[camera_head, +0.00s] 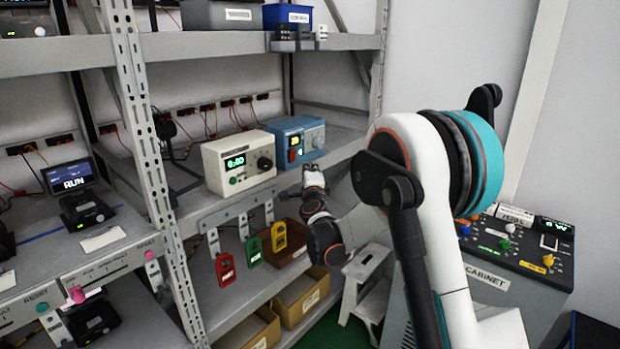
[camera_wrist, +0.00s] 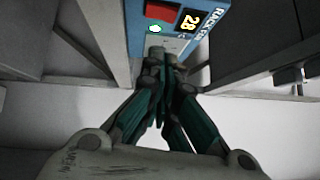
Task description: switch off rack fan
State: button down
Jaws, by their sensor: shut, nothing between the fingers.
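The rack fan unit (camera_head: 312,136) is a blue box on the middle shelf, right of a cream box. In the wrist view its blue front (camera_wrist: 137,37) carries a red switch (camera_wrist: 162,11), a display (camera_wrist: 190,20) reading 28, a lit green light (camera_wrist: 153,29) and a label partly reading "RACK". My gripper (camera_wrist: 160,58) is shut and empty, its fingertips in front of the lower part of the panel, below the red switch. Contact cannot be told. In the head view my gripper (camera_head: 312,172) is just in front of the box's lower front.
Red, green and yellow tags (camera_head: 279,236) hang below the shelf edge. A cabinet (camera_head: 500,262) with knobs stands at right. A grey step stool (camera_head: 366,265) stands below.

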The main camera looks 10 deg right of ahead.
aim_at(293, 156)
jog(key=w+a+b, duration=0.1)
jog(key=w+b, duration=0.1)
jog(key=w, duration=0.5)
jog(key=shift+a+r, duration=0.35)
jog(key=shift+r, duration=0.1)
jog(key=shift+w, duration=0.1)
